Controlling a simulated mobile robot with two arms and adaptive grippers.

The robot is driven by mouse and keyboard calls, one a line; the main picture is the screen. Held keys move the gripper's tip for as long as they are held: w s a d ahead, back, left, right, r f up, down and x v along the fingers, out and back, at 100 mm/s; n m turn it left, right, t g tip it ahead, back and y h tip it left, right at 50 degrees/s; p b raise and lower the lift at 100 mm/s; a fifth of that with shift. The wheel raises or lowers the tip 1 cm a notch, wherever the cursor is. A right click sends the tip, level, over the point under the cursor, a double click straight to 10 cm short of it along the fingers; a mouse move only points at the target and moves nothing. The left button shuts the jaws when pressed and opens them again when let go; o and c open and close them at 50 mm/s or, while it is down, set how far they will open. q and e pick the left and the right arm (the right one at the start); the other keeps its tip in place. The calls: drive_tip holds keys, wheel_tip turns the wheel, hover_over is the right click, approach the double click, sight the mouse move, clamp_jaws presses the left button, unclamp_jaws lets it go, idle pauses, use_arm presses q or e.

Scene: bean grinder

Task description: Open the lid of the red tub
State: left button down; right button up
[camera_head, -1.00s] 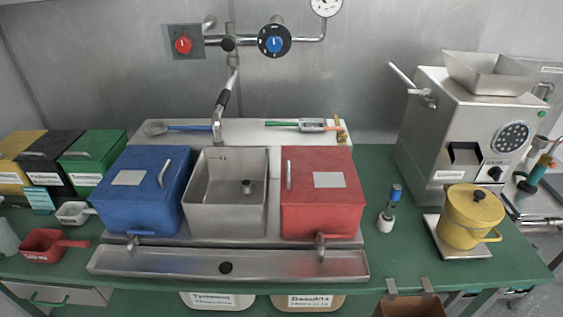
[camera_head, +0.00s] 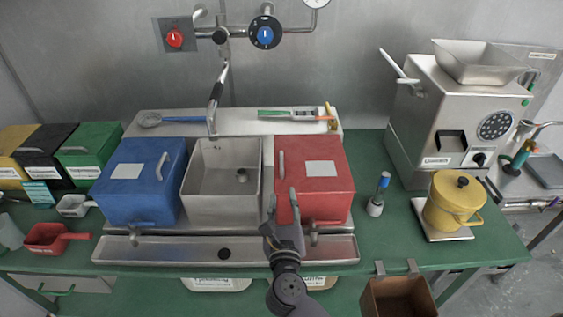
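The red tub (camera_head: 318,193) stands on the steel drain stand, to the right of the open steel sink basin. Its lid (camera_head: 335,150) is down, with a pale label on top and a metal handle (camera_head: 282,164) along the left edge. My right gripper (camera_head: 281,199) has come up from the bottom of the view and is in front of the tub's left front edge, below the handle in the picture. Its fingers point up and look spread apart, with nothing seen between them. Whether it touches the tub cannot be told. My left gripper is not in view.
The steel basin (camera_head: 201,203) and blue tub (camera_head: 128,200) stand left of the red tub. A blue-topped brush (camera_head: 380,192) and a yellow pot (camera_head: 446,212) on a scale stand to the right. A steel trough (camera_head: 175,252) runs along the front. Small taps project above it.

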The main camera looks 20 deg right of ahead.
sight(282, 163)
drive_tip(key=p+x, duration=0.2)
drive_tip(key=x, duration=1.1)
drive_tip(key=shift+w, duration=0.3)
clamp_jaws()
